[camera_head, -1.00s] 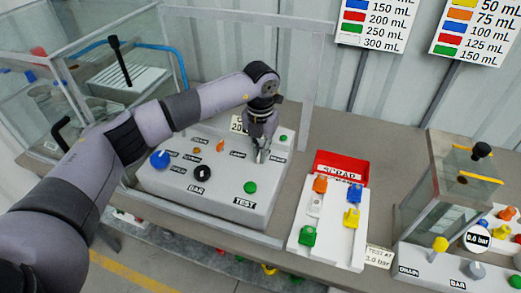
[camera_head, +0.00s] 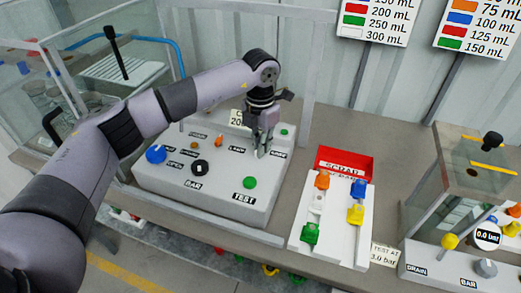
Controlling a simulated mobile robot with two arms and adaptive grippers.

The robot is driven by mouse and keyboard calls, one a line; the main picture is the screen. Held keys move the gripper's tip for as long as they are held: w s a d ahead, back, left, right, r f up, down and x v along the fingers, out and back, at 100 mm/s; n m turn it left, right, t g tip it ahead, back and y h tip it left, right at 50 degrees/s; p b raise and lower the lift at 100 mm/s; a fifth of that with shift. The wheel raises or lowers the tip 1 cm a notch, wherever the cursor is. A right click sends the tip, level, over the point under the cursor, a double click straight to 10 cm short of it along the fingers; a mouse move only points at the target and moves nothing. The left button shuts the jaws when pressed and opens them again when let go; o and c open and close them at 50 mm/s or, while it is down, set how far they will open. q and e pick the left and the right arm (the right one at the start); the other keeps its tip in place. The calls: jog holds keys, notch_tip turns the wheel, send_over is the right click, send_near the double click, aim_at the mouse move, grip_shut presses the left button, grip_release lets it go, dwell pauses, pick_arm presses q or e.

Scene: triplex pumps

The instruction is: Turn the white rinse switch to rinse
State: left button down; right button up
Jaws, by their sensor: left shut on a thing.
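The grey control panel (camera_head: 222,195) carries knobs, buttons and black labels. My left gripper (camera_head: 262,151) points down at its right part, between two labels, left of the green button at the back. It is shut on the small white rinse switch, which its fingers largely cover. Which way the switch points cannot be made out. My right gripper is out of view.
A blue knob (camera_head: 156,154), a black knob (camera_head: 200,167) and a green button (camera_head: 250,182) sit on the panel. A red scrap bin (camera_head: 345,160) and a white tray (camera_head: 335,228) of coloured parts stand to the right. A clear-walled tester stands further right.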

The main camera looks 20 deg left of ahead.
pick_arm(q)
jog(key=m+b, duration=0.2)
jog(key=m, duration=0.1)
jog(key=shift+f+m, duration=0.1)
jog(key=shift+m, duration=0.3)
jog(key=shift+m+b, duration=1)
jog(key=shift+m, duration=0.8)
jog(key=c, duration=1.7)
grip_release()
notch_tip(320, 180, up, 12)
jog(key=shift+r, duration=0.15)
